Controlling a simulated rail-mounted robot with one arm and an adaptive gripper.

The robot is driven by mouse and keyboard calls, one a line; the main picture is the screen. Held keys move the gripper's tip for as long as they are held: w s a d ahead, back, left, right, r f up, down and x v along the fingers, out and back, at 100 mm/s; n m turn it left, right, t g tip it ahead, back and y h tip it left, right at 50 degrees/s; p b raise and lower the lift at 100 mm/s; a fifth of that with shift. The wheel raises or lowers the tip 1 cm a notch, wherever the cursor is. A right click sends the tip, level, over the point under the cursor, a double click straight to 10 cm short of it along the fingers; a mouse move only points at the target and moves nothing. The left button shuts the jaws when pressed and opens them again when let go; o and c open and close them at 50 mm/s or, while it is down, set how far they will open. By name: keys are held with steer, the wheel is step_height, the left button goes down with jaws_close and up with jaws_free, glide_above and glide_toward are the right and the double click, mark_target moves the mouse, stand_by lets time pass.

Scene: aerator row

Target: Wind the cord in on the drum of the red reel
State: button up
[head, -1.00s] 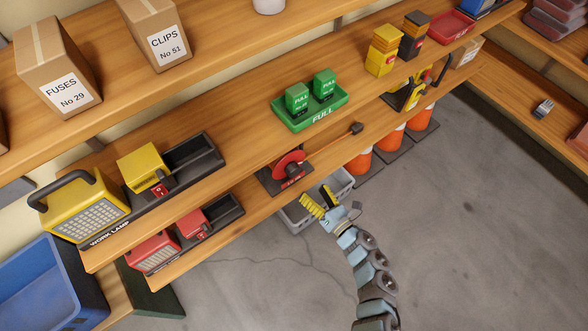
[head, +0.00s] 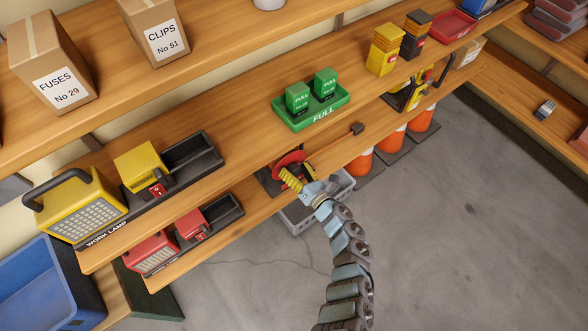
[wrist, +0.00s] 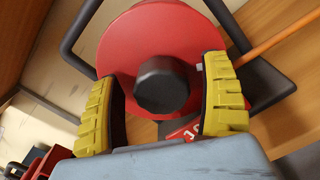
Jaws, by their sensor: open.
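The red reel (head: 274,176) stands on the lower shelf in the head view, partly hidden behind my gripper (head: 292,182). In the wrist view its red drum disc (wrist: 125,52) fills the middle, with a dark round hub knob (wrist: 161,85) at its centre. My gripper (wrist: 165,105) is open, its yellow-padded fingers on either side of the knob; I cannot tell whether they touch it. An orange cord (wrist: 275,40) runs off to the upper right.
A green FULL tray (head: 345,97) with green packs is on the shelf above. A red lamp (head: 152,252) stands left of the reel. A grey crate (head: 296,222) and orange cones (head: 361,163) are below. The floor in front is clear.

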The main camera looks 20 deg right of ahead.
steer(key=c, duration=1.2)
steer(key=shift+f+m+b, duration=0.25)
steer(key=shift+m+b, duration=0.05)
steer(key=shift+b, duration=0.25)
